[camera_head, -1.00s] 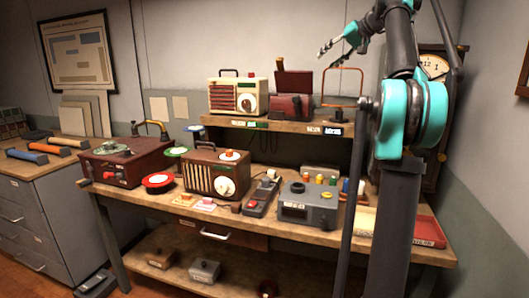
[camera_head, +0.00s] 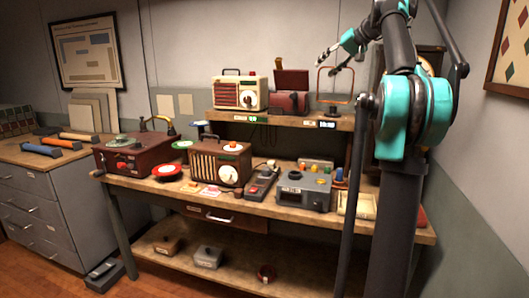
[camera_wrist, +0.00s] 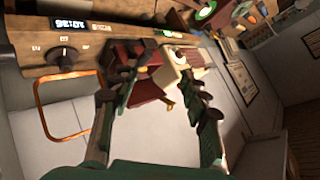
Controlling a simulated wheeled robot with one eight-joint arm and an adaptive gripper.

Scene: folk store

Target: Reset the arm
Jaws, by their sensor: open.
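My gripper (camera_head: 334,60) is raised in front of the back wall, above the workbench's upper shelf, at the top right of the head view. In the wrist view my gripper (camera_wrist: 165,85) shows its two long dark green fingers spread apart. Nothing is between them in contact. Behind the fingers, the wrist view shows a dark red box (camera_wrist: 125,55) and a cream radio (camera_wrist: 180,72), tilted in the picture. My arm (camera_head: 405,105) stands folded upright at the right of the head view and hides part of a wall clock.
The workbench (camera_head: 290,211) holds a brown radio (camera_head: 220,163), a grey device (camera_head: 306,192) and several small items. The upper shelf (camera_head: 280,121) carries the cream radio (camera_head: 239,93), the red box (camera_head: 290,79) and a copper-coloured frame (camera_head: 318,85). A grey drawer cabinet (camera_head: 40,208) stands left.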

